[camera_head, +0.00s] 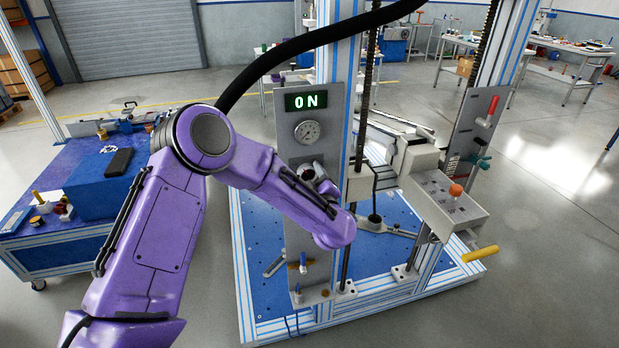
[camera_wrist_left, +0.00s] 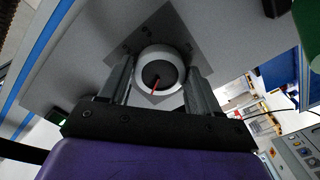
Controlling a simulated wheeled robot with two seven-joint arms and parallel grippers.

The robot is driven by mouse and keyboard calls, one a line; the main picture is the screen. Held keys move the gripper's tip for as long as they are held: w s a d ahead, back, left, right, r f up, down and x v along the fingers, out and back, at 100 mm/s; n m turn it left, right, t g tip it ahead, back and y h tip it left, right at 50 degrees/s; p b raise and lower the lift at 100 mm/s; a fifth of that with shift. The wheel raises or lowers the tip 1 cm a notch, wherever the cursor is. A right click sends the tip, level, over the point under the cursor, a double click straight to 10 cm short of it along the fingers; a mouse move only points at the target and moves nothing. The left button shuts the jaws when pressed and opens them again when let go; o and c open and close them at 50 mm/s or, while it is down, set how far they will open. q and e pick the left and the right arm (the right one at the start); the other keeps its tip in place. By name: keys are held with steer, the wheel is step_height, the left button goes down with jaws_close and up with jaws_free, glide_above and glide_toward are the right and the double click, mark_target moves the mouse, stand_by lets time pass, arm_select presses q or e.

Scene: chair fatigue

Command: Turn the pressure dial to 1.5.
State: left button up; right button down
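The pressure dial (camera_wrist_left: 160,72) is a round pale knob with a dark centre and a red pointer on a grey panel (camera_wrist_left: 75,70). In the left wrist view the pointer points down and slightly left. My left gripper (camera_wrist_left: 160,66) has one finger on each side of the knob. I cannot tell whether the fingers press on it or stand just clear. In the head view my left gripper (camera_head: 322,180) is small and partly hidden by my purple arm, in front of the panel (camera_head: 290,110). The scale marks are too dim to read. My right gripper is not in view.
Above the dial are a round gauge (camera_head: 307,131) and a display (camera_head: 307,101) reading ON. A control box with an orange button (camera_head: 455,190) stands to the right. A blue cart (camera_head: 70,250) is at left.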

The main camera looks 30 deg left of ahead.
arm_select(q)
steer(key=c, duration=0.5)
steer(key=n+b, duration=0.3)
steer(key=shift+f+n, duration=0.25)
steer(key=shift+n, duration=0.05)
steer(key=n+b, duration=0.2)
steer(key=shift+n+b, duration=0.3)
steer(key=shift+b, duration=0.1)
steer(key=shift+r+n+b, duration=0.1)
steer(key=shift+n+b, duration=0.45)
steer(key=shift+n, duration=0.25)
steer(key=o, duration=1)
steer(key=shift+r, duration=0.1)
